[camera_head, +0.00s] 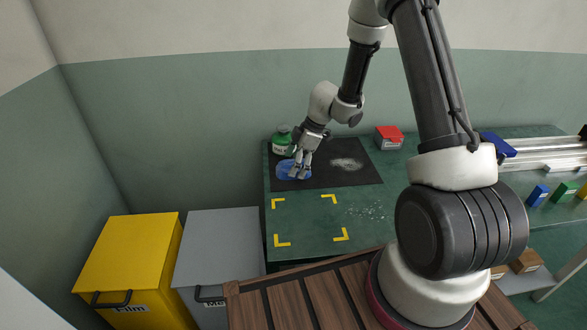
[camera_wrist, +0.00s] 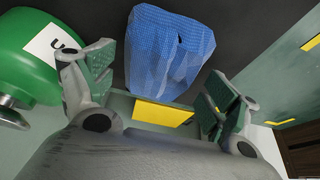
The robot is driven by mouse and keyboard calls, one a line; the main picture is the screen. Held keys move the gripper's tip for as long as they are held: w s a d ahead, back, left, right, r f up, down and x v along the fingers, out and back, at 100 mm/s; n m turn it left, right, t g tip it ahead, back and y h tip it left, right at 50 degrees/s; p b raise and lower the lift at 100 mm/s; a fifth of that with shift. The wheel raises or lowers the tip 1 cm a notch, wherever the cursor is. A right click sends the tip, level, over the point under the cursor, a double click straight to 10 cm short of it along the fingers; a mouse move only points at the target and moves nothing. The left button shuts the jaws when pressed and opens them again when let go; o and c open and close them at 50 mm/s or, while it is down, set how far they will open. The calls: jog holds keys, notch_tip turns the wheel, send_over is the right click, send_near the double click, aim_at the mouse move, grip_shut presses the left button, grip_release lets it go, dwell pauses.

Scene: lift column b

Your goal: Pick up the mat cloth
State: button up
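The mat cloth (camera_head: 285,170) is a crumpled blue cloth lying on the left part of the black mat (camera_head: 345,177). It also shows in the wrist view (camera_wrist: 168,50), bunched up with folds, at the top middle. My gripper (camera_head: 299,173) is pointed down over the right side of the cloth and hides part of it. In the wrist view my gripper (camera_wrist: 160,88) has its two fingers wide apart, one on each side of the cloth's near end. Nothing is clamped between them. I cannot tell whether the fingertips touch the cloth.
A green labelled bottle (camera_head: 282,141) stands close behind the cloth; it is beside my left finger in the wrist view (camera_wrist: 30,55). Yellow corner marks (camera_head: 279,203) lie in front.

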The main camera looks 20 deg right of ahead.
jog(key=c, duration=0.4)
jog(key=shift+c, duration=0.2)
notch_tip(320, 180, up, 10)
